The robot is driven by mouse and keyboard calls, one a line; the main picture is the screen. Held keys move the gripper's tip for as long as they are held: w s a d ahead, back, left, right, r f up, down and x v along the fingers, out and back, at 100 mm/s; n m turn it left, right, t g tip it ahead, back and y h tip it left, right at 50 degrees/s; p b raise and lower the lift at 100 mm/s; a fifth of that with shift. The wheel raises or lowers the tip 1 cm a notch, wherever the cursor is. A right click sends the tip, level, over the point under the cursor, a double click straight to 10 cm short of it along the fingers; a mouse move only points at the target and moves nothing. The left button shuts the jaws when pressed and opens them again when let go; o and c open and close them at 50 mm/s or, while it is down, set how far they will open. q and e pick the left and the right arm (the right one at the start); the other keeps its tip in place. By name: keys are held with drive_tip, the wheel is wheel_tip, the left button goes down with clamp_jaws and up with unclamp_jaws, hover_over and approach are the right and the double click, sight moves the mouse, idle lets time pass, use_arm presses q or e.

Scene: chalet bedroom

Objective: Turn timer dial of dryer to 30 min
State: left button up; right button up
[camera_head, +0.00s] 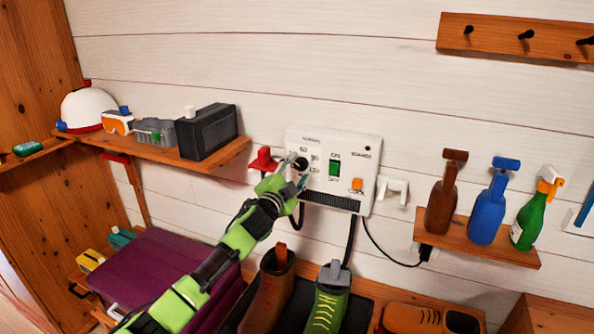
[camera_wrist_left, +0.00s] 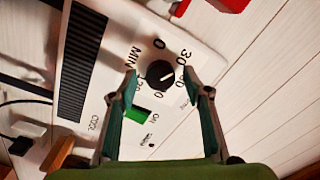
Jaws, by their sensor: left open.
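The dryer is a white wall box (camera_head: 341,148), with a black round timer dial (camera_head: 301,163) at its left side. In the left wrist view the dial (camera_wrist_left: 160,76) shows a short light mark, and printed numbers including 0 and 30 surround it. Which number the mark points to is hard to tell. My left gripper (camera_head: 292,179) is at the dial, its arm coming from below left. In the left wrist view its two dark green fingers (camera_wrist_left: 162,88) are apart on either side of the dial; whether they touch it is unclear. My right gripper is not in view.
A green switch (camera_head: 334,168) and an orange switch (camera_head: 357,184) sit on the dryer, above and beside a dark vent. A red object (camera_head: 263,161) is left of it. Boots (camera_head: 327,305) stand below; bottles (camera_head: 488,208) stand on a shelf at right.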

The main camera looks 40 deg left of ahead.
use_arm(q)
drive_tip(key=v, duration=1.2)
idle(0.5)
